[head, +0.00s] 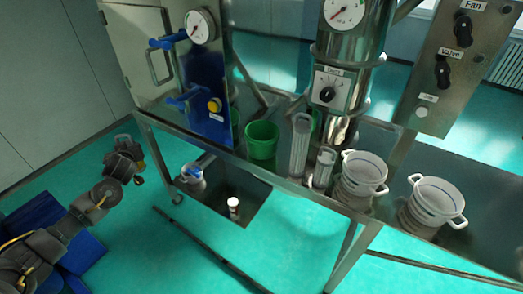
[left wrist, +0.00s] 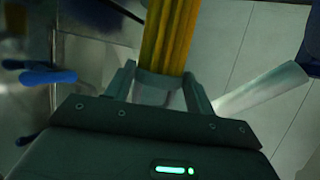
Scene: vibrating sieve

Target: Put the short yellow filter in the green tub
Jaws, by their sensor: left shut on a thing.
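In the left wrist view a yellow, ribbed filter (left wrist: 168,35) stands between the two fingers of my left gripper (left wrist: 160,88), which is shut on its pale lower end. Its far end runs out of the top of the picture, so its length cannot be told. In the head view my left gripper (head: 128,160) is at the left, in front of the steel bench and well apart from the tub; the filter is hardly visible there. The green tub (head: 262,141) stands upright on the bench, left of a tall clear cylinder. My right gripper is not in view.
Right of the tub stand the tall clear cylinder (head: 299,145), a short clear cylinder (head: 323,168) and two white two-handled sieves (head: 364,170). Blue valve handles (head: 185,97) stick out left of the tub. A lower shelf holds a small white jar (head: 233,204).

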